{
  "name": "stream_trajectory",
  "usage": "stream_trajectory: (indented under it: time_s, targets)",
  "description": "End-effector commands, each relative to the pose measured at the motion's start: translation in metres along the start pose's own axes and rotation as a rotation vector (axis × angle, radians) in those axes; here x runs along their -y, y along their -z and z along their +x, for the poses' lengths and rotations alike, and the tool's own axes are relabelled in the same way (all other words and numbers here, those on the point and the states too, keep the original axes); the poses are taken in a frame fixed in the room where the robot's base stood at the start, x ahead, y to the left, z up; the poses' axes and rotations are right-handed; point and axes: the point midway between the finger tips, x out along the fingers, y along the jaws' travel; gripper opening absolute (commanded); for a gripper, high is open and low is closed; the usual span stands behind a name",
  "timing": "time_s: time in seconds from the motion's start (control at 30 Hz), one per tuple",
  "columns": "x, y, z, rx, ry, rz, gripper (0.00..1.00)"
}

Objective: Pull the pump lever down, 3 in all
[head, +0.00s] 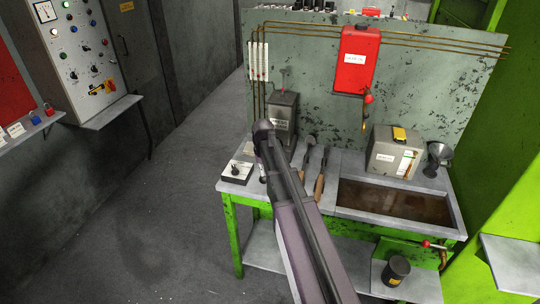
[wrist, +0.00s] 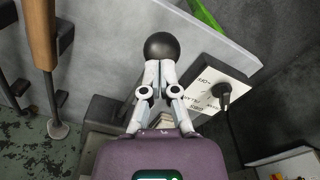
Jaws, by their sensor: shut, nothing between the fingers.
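A round black knob (wrist: 170,47) shows in the wrist view, right at my fingertips; it looks like the end of the pump lever, but its shaft is hidden. My gripper (wrist: 159,68) is shut, with its two light fingers together and nothing between them. The fingertips appear against or just in front of the knob; I cannot tell whether they touch it. In the head view, a grey metal box (head: 284,115) with a label stands at the bench's back left, probably the pump. My arm covers part of it, and the lever cannot be made out there.
A switch plate with a black knob (head: 236,171) lies at the bench's left end. Wooden-handled tools (head: 319,186) lie right of my arm. A sunken basin (head: 400,203), a grey box with a yellow top (head: 396,152) and a funnel (head: 438,156) stand further right.

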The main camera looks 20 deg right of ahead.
Motion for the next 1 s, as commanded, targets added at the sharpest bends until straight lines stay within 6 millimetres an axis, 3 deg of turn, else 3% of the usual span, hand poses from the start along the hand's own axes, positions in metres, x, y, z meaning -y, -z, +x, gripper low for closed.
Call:
stream_trajectory:
  time_s: [1.0]
  targets:
    - [-0.008,0.013,-0.087,0.001,0.000,0.000,0.00]
